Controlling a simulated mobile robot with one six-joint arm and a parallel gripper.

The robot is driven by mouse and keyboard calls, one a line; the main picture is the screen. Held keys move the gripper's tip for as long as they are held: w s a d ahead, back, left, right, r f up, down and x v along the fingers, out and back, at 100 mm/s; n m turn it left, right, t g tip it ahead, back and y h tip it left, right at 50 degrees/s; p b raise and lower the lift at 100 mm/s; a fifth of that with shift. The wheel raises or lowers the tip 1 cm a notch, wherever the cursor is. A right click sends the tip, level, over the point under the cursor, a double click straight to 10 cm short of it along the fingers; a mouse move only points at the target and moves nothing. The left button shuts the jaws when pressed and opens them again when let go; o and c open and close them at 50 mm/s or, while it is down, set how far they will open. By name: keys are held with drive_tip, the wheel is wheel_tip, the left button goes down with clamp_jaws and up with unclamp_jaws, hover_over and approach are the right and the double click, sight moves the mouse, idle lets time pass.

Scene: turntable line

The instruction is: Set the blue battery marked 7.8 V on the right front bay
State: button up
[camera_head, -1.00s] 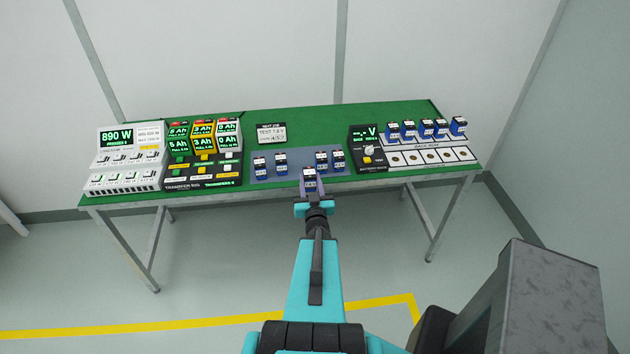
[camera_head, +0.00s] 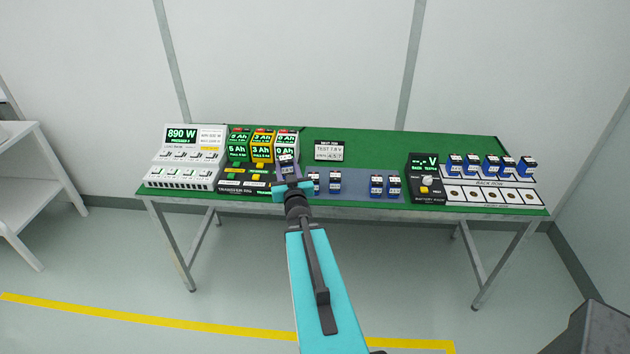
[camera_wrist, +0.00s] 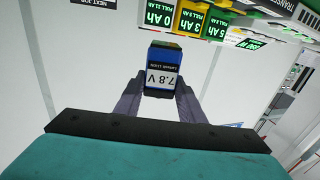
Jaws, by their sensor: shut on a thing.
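My gripper (camera_head: 290,183) is shut on a blue battery (camera_head: 287,165) with a black top and a white label. In the wrist view the battery (camera_wrist: 161,68) sits between the two fingers, and its label reads 7.8 V upside down. The gripper holds it above the front of the green table, in front of the transfer unit. The battery bay rack (camera_head: 490,198) is at the right. Its front row (camera_head: 470,197) shows several empty white bays with dark round spots. Its back row holds several blue batteries (camera_head: 490,167).
Several more blue batteries (camera_head: 376,185) stand on a grey-blue mat (camera_head: 355,190). A white 890 W unit (camera_head: 185,160) and charger packs (camera_head: 263,146) stand at left. A job card (camera_head: 329,151) is behind the mat.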

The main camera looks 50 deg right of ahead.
drive_tip(key=w+a+r+n+t+y+b, duration=0.1)
drive_tip(key=w+a+r+n+y+b, duration=0.15)
drive_tip(key=w+a+r, duration=0.5)
drive_tip(key=w+a+r+n+t+y+b, duration=0.1)
drive_tip(key=w+a+r+t+y, duration=0.15)
drive_tip(key=w+a, duration=0.9)
drive_tip(key=w+a+r+n+y+b, duration=0.1)
drive_tip(key=a+r, duration=0.4)
drive_tip(key=a, duration=0.9)
drive_tip(key=w+a+r+n+y+b, duration=0.1)
drive_tip(key=a+r+y, duration=0.4)
drive_tip(key=a, duration=1)
drive_tip(key=shift+n+b, duration=0.85)
drive_tip(key=shift+w, duration=0.1)
